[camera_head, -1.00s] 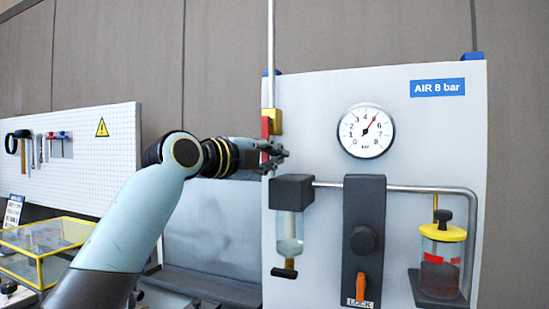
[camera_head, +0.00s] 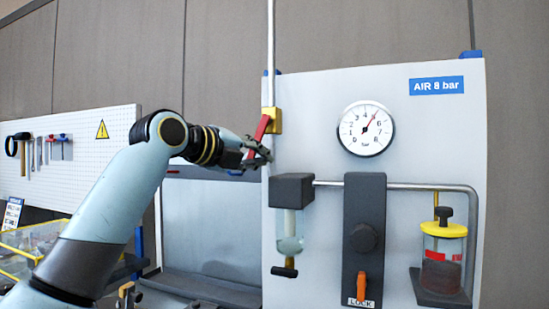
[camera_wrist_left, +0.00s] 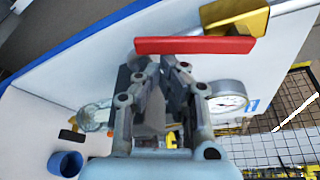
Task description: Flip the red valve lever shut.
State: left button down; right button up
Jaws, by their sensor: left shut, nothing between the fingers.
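The red valve lever (camera_head: 260,132) slants down and to the left from the brass valve body (camera_head: 275,121) on the thin vertical pipe (camera_head: 271,55). My left gripper (camera_head: 262,157) is shut and empty at the lever's lower end. In the left wrist view the lever (camera_wrist_left: 195,45) lies across the picture just beyond the fingertips of the gripper (camera_wrist_left: 160,72), with the brass valve (camera_wrist_left: 236,18) at its right end. I cannot tell whether the fingers touch the lever. My right gripper is not in view.
Right of the valve, the pale panel (camera_head: 310,110) carries a pressure gauge (camera_head: 366,129), a filter bowl (camera_head: 290,232), a dark block with an orange lock knob (camera_head: 361,286) and a yellow-capped jar (camera_head: 442,250). A tool pegboard (camera_head: 85,165) stands at the left.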

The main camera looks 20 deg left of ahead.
pick_arm(q)
jog(key=shift+a+r+m, duration=0.2)
jog(key=shift+a+m, duration=0.5)
jog(key=shift+m, duration=0.1)
jog(key=shift+a+y, duration=0.3)
jog(key=a+r+p, duration=0.3)
jog(key=a+r, duration=0.1)
jog(key=shift+a+r, duration=0.35)
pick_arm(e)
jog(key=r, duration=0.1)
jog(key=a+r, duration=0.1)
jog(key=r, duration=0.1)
pick_arm(q)
jog(key=shift+w+r, duration=0.1)
jog(key=shift+r, duration=0.1)
notch_tip(320, 180, down, 4)
jog(key=f+b, duration=0.1)
jog(key=b, duration=0.2)
jog(key=s+r+b, duration=0.2)
jog(key=s+r, duration=0.2)
jog(key=s, duration=0.5)
jog(key=shift+s+a, duration=0.15)
jog(key=shift+s, duration=0.05)
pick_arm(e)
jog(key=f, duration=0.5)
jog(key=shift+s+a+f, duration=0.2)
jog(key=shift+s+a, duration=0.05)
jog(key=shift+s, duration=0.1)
